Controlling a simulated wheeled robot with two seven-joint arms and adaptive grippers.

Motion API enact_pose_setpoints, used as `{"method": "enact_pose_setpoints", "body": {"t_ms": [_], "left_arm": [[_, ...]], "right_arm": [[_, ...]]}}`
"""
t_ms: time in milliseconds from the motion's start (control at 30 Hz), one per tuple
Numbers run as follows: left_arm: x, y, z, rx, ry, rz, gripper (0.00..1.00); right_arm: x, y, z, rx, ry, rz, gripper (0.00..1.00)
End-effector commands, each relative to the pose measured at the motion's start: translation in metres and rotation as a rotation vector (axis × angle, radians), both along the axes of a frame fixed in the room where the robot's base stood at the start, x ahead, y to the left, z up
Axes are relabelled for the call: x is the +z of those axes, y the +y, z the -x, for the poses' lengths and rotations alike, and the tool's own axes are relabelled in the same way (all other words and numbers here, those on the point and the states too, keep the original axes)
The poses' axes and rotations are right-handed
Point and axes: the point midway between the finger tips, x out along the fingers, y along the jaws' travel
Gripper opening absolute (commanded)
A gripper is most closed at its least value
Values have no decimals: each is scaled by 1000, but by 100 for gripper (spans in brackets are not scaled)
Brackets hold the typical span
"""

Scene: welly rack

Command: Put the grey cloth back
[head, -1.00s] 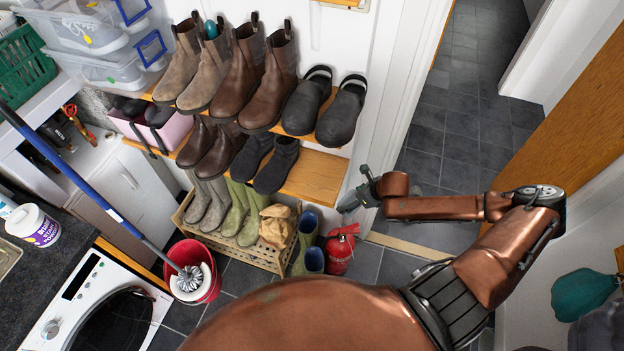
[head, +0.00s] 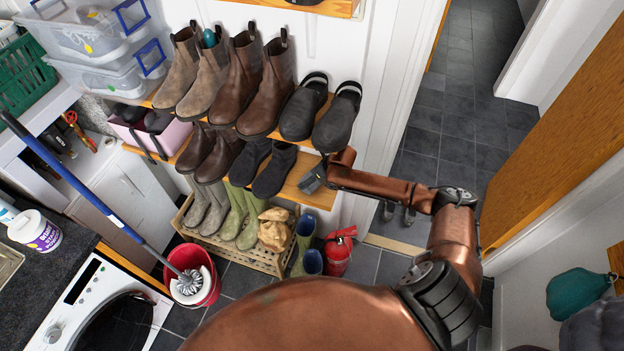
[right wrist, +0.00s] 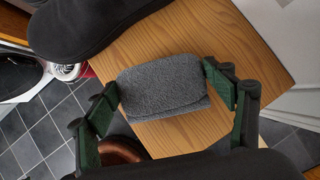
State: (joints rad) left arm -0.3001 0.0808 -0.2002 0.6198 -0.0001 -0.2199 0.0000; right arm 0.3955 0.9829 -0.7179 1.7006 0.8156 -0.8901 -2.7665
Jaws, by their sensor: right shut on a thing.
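The grey cloth (right wrist: 165,85) is a folded, dark grey bundle in the right wrist view. My right gripper (right wrist: 162,88) is shut on it, with one finger at each end of the bundle. The cloth is at the right end of the middle wooden shelf (right wrist: 215,50), beside a black shoe (right wrist: 85,25). I cannot tell whether it touches the board. In the head view my right gripper (head: 316,176) is at that shelf end, right of the black shoes (head: 273,170). My left gripper is not in view.
Brown boots (head: 265,88) and black clogs (head: 336,117) stand on the shelf above, close over the gripper. Wellies (head: 241,212) stand in a low wooden crate below. A red fire extinguisher (head: 338,252) stands on the floor. The doorway on the right is open.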

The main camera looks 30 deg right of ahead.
Motion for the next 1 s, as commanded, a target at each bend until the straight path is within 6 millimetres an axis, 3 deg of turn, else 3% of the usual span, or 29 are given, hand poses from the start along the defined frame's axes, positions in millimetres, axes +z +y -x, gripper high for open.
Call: {"method": "enact_pose_setpoints", "body": {"t_ms": [100,333,367,600,1000], "left_arm": [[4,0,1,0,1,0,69],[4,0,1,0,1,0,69],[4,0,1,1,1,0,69],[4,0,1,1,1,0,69],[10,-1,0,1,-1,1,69]], "right_arm": [[-14,-1,3,-2,4,-1,50],[-16,-1,3,0,2,1,50],[-16,-1,3,0,2,1,78],[-16,-1,3,0,2,1,94],[-10,-2,5,-1,2,1,94]]}}
